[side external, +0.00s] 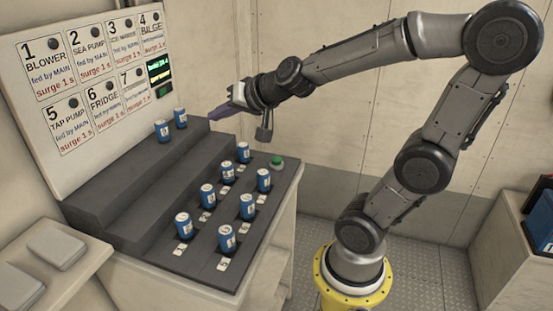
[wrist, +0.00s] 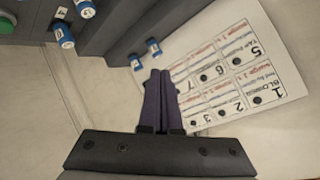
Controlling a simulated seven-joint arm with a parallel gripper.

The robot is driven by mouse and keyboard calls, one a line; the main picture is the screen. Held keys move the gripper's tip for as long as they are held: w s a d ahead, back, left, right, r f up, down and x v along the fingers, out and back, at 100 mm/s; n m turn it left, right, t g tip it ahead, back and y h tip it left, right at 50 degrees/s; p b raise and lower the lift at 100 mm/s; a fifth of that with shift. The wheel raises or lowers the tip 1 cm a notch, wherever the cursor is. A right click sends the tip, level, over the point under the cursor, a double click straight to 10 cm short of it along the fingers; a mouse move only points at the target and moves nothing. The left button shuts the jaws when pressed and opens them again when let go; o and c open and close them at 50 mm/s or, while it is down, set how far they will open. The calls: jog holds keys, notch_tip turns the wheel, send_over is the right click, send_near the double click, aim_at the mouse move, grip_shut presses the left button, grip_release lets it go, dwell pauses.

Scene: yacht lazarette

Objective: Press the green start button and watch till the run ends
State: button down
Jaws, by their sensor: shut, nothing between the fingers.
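The green start button (side external: 277,161) sits at the back right corner of the dark stepped console (side external: 128,207). Part of the green button (wrist: 5,24) also shows at the top left edge of the wrist view. My gripper (side external: 213,116) is above the console's back end, up and left of the button and apart from it. Its purple fingers (wrist: 160,76) are shut with nothing between them. A small dark display (side external: 159,72) with green text is on the white panel; its text is too small to read surely.
The white panel (side external: 90,85) carries numbered labels such as BLOWER, SEA PUMP and FRIDGE. Several blue cans (side external: 183,225) stand on the console's lower deck beside small white tags. Two blue cans (side external: 162,130) stand on the upper step. A bench (side external: 42,272) with pale pads is at left.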

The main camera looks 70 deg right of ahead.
jog(key=d+f+m+g+h, duration=0.1)
jog(key=d+f+m+h, duration=0.15)
jog(key=d, duration=0.35)
jog(key=d+f+m+g+h, duration=0.1)
jog(key=d+f+m, duration=0.15)
jog(key=d, duration=0.35)
jog(key=m+g+h, duration=0.2)
jog(key=m+g, duration=0.2)
jog(key=m, duration=0.1)
send_over(277, 160)
notch_tip(277, 160, down, 7)
jog(key=shift+a+r+y, duration=0.1)
jog(key=shift+r+y, duration=0.05)
jog(key=shift+y, duration=0.2)
jog(key=shift+f, duration=4.4)
jog(key=shift+f, duration=0.1)
jog(key=shift+f, duration=0.3)
